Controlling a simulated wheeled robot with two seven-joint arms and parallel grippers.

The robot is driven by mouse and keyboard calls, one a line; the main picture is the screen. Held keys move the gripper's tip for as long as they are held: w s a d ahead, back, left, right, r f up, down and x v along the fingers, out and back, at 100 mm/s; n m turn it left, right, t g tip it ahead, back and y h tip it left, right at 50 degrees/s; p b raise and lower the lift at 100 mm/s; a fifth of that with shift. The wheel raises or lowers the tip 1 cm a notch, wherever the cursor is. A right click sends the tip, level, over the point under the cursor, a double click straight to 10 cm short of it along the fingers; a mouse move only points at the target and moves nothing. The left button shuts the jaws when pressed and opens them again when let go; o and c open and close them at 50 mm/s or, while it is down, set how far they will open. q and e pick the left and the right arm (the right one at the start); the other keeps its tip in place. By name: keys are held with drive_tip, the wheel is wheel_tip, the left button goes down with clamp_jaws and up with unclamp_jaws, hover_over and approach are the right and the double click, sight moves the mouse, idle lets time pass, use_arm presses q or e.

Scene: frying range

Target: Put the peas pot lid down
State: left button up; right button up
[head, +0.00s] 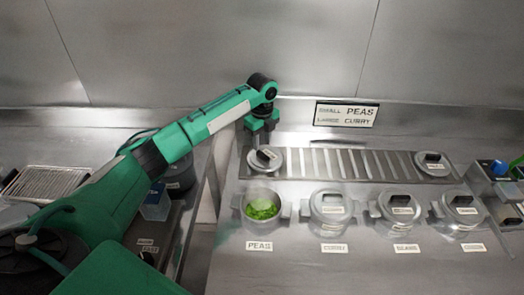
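The peas pot (246,217) stands uncovered at the left end of the row of pots, with green peas inside and a PEAS label in front. A round grey lid (263,167) with a dark handle is at the left end of the slatted rack behind that pot. It looks level; whether it rests fully on the rack is unclear. My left gripper (263,136) points down right at this lid's handle. The fingers are small and partly blend with the background, so their grip on the handle is unclear. My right gripper is out of view.
Lidded pots labelled curry (331,207) and beans (400,210) and another lidded pot (462,210) stand to the right. A second lid (433,164) lies at the rack's right end. A sign (346,114) stands behind. The front counter (350,275) is clear.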

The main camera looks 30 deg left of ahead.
sight(262, 153)
use_arm(q)
wheel_tip(262, 153, up, 7)
drive_tip(key=b, duration=0.1)
drive_tip(key=shift+r, duration=0.15)
idle(0.4)
